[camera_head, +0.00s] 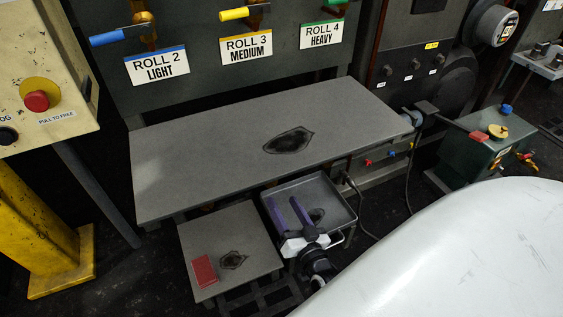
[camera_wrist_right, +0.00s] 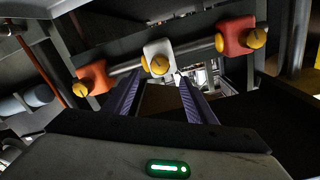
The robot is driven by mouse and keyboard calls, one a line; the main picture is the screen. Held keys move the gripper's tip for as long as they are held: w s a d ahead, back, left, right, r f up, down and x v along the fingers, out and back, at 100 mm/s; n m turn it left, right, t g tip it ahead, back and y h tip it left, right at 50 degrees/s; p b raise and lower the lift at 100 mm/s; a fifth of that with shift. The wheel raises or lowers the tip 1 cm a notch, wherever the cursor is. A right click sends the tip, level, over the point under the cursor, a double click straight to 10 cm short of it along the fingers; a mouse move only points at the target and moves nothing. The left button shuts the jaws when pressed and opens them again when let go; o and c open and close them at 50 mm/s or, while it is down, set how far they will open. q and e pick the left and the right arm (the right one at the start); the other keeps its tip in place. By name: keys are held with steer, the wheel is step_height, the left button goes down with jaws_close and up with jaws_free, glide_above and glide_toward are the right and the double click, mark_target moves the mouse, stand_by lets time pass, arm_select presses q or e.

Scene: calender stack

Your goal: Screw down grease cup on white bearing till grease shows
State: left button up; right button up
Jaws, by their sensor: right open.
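In the right wrist view the white bearing (camera_wrist_right: 152,48) sits on a metal shaft, in the middle of three bearings. Its round yellow grease cup (camera_wrist_right: 159,65) faces me and has a dark slot or mark; no grease can be made out around it. My right gripper (camera_wrist_right: 160,78) is open and empty, its purple fingers pointing toward the white bearing, with the cup between and beyond the tips. In the head view the right gripper (camera_head: 281,201) shows over a grey tray below the table edge; the bearings are hidden there. My left gripper is not in view.
An orange bearing (camera_wrist_right: 94,74) stands left of the white one and a red bearing (camera_wrist_right: 234,35) right, each with a yellow cup. In the head view a grey table (camera_head: 220,155) overhangs the metal tray (camera_head: 338,196).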

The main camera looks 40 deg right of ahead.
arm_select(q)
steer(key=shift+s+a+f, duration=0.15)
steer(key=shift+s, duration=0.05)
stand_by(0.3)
